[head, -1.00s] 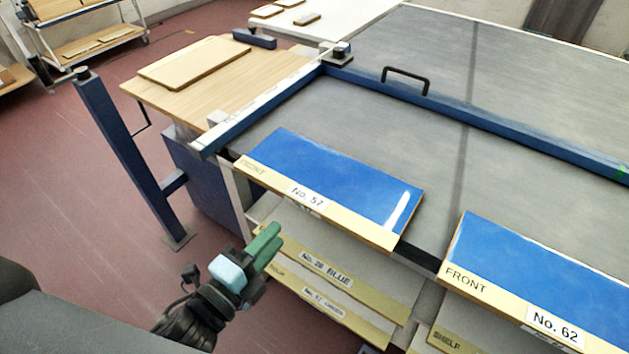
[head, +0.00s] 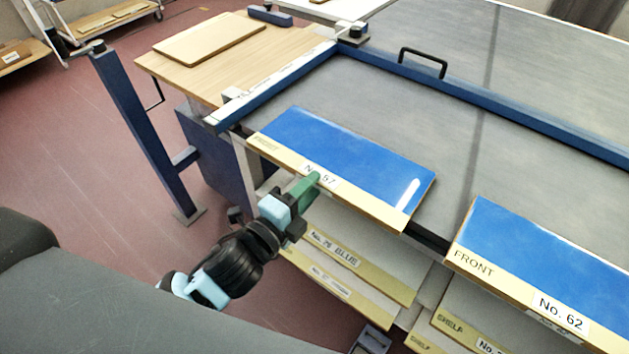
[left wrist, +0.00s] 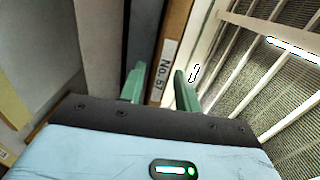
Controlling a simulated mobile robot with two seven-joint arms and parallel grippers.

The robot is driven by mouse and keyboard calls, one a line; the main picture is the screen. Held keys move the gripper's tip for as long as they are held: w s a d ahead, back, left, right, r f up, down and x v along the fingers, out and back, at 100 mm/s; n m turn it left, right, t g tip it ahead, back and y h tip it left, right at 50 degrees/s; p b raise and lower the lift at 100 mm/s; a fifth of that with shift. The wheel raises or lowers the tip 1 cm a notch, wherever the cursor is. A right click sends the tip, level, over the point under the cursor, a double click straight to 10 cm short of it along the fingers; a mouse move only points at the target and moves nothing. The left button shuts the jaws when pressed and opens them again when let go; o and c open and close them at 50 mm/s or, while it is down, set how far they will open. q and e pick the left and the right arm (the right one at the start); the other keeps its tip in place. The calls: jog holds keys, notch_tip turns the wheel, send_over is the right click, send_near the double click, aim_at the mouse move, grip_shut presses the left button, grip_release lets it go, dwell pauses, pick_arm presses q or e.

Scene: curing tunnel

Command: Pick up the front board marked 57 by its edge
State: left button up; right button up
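The front board marked 57 (head: 345,150) has a blue top and a pale wooden front strip, and lies on the grey bed with its front edge overhanging. My left gripper (head: 308,187) is at that front edge, its green fingertips covering part of the No. 57 label. In the left wrist view, the open green fingers (left wrist: 160,85) stand on either side of the board's labelled edge (left wrist: 176,35), with gaps. Contact cannot be told. My right gripper is in neither view.
The board marked 62 (head: 555,255) lies to the right on the same bed (head: 400,108). Shelves with labelled boards (head: 345,250) are below. A blue rail with a black handle (head: 423,60) crosses behind. A blue post (head: 140,135) stands at left.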

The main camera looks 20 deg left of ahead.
aim_at(338, 159)
pick_arm(q)
jog(key=shift+x, duration=0.95)
jog(key=shift+r, duration=0.1)
jog(key=shift+c, duration=0.5)
jog(key=c, duration=0.6)
grip_shut()
jog(key=shift+r, duration=0.1)
